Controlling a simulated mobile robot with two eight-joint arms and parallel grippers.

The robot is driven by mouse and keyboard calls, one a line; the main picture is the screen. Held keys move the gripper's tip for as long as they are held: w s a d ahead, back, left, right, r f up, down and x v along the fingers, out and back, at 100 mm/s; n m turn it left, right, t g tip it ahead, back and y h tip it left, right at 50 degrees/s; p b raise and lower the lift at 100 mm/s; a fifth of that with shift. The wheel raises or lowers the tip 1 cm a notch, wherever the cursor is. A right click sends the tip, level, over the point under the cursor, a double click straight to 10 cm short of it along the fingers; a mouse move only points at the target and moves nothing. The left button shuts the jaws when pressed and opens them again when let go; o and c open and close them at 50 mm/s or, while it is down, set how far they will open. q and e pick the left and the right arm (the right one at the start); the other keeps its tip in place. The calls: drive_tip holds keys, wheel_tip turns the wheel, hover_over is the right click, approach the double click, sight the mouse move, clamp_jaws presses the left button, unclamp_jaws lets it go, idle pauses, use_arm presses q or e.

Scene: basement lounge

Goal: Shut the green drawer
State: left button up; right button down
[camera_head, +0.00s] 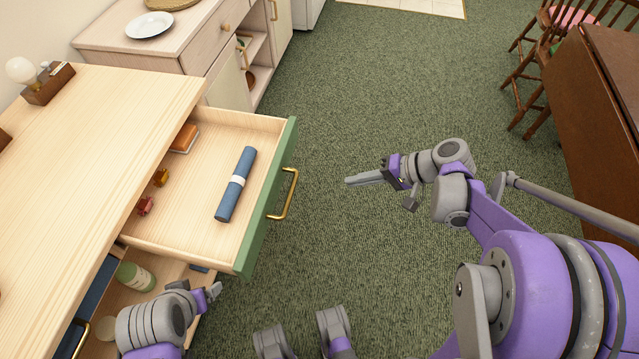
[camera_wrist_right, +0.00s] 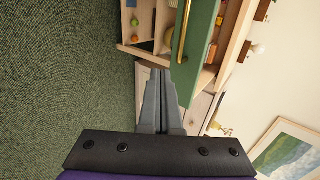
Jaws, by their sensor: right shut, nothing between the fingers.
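The drawer with the green front (camera_head: 261,222) stands pulled well out of the light wood desk. Its brass handle (camera_head: 290,195) faces the green carpet. Inside lie a rolled blue cloth (camera_head: 236,186) with a pale band, an orange-brown block and small red and yellow items. My right gripper (camera_head: 349,181) is shut and empty, pointing left toward the drawer front, apart from it in the head view. The right wrist view shows its fingertips (camera_wrist_right: 160,73) near one end of the green front (camera_wrist_right: 199,35). My left gripper (camera_head: 218,291) is low, near the drawer's near corner; its jaw state is unclear.
The desk top (camera_head: 85,150) spans the left. Below the drawer is an open space with a green jar (camera_head: 136,277). A cabinet with a white plate (camera_head: 149,25) stands behind. A dark table (camera_head: 600,80) and chairs stand at right. Carpet between is clear.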

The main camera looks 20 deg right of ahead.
drive_tip(key=w+a+f+b, duration=0.1)
drive_tip(key=w+a+f, duration=0.4)
drive_tip(key=a, duration=0.5)
drive_tip(key=shift+w+b, duration=0.4)
drive_tip(key=shift+w, duration=0.1)
drive_tip(key=shift+a, duration=0.15)
approach(194, 169)
drive_tip(key=w+a, duration=0.1)
drive_tip(key=a, duration=0.1)
drive_tip(key=w+a+f, duration=0.1)
drive_tip(key=a, duration=0.1)
drive_tip(key=w+a, duration=0.2)
drive_tip(key=shift+a+f, duration=0.15)
drive_tip(key=shift+f, duration=0.05)
drive_tip(key=shift+w+a, duration=0.1)
drive_tip(key=shift+a, duration=0.15)
drive_tip(key=shift+r, duration=0.1)
drive_tip(key=shift+a, duration=0.1)
drive_tip(key=shift+b, duration=0.3)
